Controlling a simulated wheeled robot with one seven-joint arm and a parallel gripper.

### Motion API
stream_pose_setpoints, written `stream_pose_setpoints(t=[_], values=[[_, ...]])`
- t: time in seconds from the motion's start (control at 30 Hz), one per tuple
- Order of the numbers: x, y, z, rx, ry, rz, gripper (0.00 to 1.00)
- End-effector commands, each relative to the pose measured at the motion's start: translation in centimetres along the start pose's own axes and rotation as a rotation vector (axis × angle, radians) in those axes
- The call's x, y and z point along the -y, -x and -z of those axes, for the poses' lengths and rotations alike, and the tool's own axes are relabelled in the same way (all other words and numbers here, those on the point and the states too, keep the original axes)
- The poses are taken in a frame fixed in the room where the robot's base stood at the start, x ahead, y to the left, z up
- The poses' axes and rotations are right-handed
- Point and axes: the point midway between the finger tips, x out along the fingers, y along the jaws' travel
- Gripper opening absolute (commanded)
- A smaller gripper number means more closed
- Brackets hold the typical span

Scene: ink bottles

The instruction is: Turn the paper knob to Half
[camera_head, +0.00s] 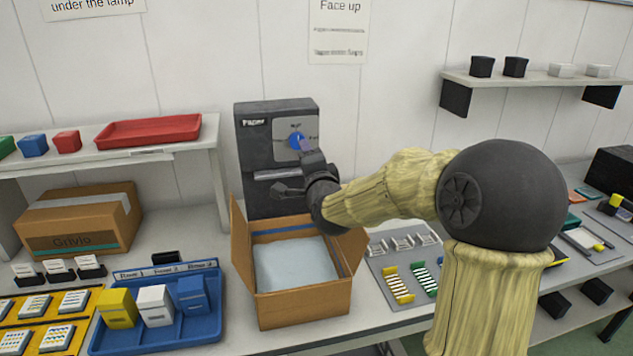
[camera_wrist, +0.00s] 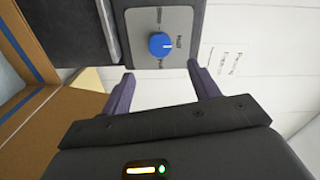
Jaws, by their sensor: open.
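The dark paper machine (camera_head: 262,150) stands against the wall behind the box. Its round blue knob (camera_head: 296,141) sits on a grey dial plate with small labels around it. In the wrist view the knob (camera_wrist: 162,44) lies just beyond the fingertips, roughly centred between them, and carries a small pale mark. The labels are too blurred to read surely, so I cannot tell which setting the knob points to. My gripper (camera_head: 290,167) is in front of the machine, below the knob. In the wrist view my gripper (camera_wrist: 163,85) is open, with nothing between its fingers.
An open cardboard box (camera_head: 304,305) with pale contents stands below my gripper. A blue tray (camera_head: 205,331) with several small cartons is at its left, and a grey mat (camera_head: 373,263) with small parts is at its right. A closed carton (camera_head: 82,222) sits farther left.

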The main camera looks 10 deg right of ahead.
Motion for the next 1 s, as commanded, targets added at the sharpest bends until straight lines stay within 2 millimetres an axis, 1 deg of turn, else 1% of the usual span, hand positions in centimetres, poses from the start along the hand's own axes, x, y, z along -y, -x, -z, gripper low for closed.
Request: stream_pose_setpoints(t=[0.03,0.1,0.3,0.5,0.67,1.0], values=[[0.0,0.8,0.0,-0.001,0.004,0.001,0.61],[0.0,1.9,0.0,-0.001,0.004,0.001,0.61],[0.0,4.9,0.0,-0.001,0.005,0.001,0.61],[0.1,7.1,0.0,-0.001,0.002,0.001,0.61],[0.0,7.8,0.0,-0.001,0.0,0.001,0.61],[-0.1,7.8,-0.1,0.004,0.012,-0.011,0.61]])
